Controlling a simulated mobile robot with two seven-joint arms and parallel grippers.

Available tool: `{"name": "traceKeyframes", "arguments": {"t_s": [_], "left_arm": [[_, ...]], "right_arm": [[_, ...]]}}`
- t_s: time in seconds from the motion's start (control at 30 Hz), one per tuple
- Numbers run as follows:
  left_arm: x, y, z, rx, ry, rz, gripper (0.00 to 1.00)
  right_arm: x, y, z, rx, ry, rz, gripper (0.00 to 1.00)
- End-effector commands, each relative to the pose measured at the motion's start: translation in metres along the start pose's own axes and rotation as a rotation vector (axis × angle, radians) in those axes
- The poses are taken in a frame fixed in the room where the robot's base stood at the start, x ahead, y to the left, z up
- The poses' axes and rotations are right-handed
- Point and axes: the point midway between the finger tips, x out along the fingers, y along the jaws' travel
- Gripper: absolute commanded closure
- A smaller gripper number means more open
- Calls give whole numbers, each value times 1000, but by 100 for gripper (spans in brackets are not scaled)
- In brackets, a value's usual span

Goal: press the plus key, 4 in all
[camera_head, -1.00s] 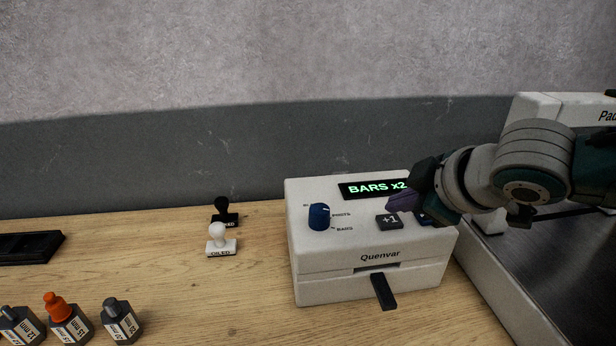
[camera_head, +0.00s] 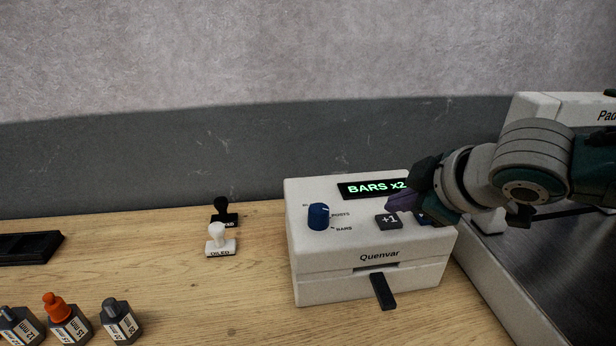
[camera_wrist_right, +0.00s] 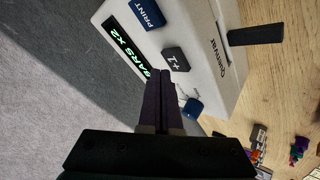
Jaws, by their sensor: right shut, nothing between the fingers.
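The plus key is a dark square key marked +1 (camera_head: 388,222) on top of the white Quenvar machine (camera_head: 340,270); it also shows in the wrist view (camera_wrist_right: 175,60). The machine's display (camera_head: 372,188) reads BARS x2 in green. My right gripper (camera_head: 390,203) comes in from the right with its purple fingers shut and empty. In the wrist view its fingertips (camera_wrist_right: 165,74) appear beside the key's edge; I cannot tell whether they touch it. A blue key (camera_head: 425,218) is partly behind the gripper; the wrist view shows it marked PRINT (camera_wrist_right: 140,24). My left gripper is not in view.
A blue knob (camera_head: 319,217) stands left of the plus key. A black tab (camera_head: 383,291) sticks out of the machine's front. Two stamps (camera_head: 221,240), several bottles (camera_head: 70,324) and a black tray (camera_head: 30,247) are to the left. A larger machine (camera_head: 520,300) stands right.

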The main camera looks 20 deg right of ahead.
Motion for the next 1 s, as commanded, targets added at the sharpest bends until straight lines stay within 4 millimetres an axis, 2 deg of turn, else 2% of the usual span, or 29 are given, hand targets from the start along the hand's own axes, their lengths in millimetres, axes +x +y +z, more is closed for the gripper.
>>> {"name": "traceKeyframes", "arguments": {"t_s": [1.0], "left_arm": [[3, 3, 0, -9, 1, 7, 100]], "right_arm": [[6, -4, 5, 0, 0, 0, 100]]}}
